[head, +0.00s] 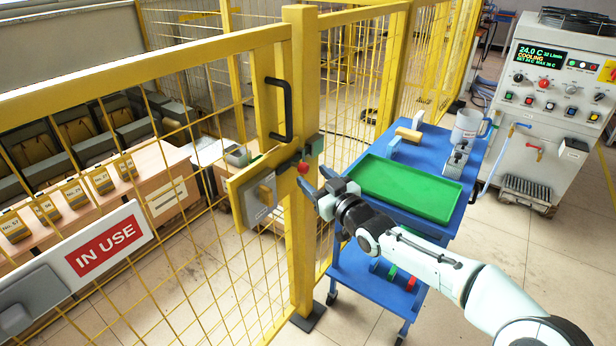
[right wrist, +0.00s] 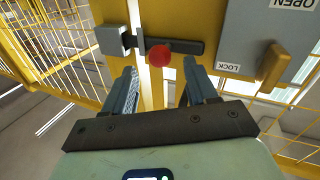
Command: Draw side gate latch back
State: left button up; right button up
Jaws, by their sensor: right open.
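The side gate latch is a dark sliding bar (right wrist: 186,47) with a red round knob (right wrist: 159,54). In the head view the knob (head: 303,168) sits beside the yellow gate post. In the right wrist view the bar reaches left across the gap to a grey block (right wrist: 115,41). My right gripper (head: 316,181) is open and empty, just in front of the latch. In the right wrist view its fingers (right wrist: 161,72) stand apart, with the knob between and slightly beyond their tips. I cannot tell whether they touch it. My left gripper is not in view.
A grey plate marked LOCK and OPEN with a yellow handle (right wrist: 270,65) is right of the latch in the right wrist view. A black gate handle (head: 287,108) is above. A blue cart with a green tray (head: 405,189) stands close to my right arm.

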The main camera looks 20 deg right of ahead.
aim_at(306, 171)
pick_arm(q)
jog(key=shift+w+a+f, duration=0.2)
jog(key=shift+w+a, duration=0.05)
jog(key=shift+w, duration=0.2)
pick_arm(e)
jog(key=shift+x, duration=1.6)
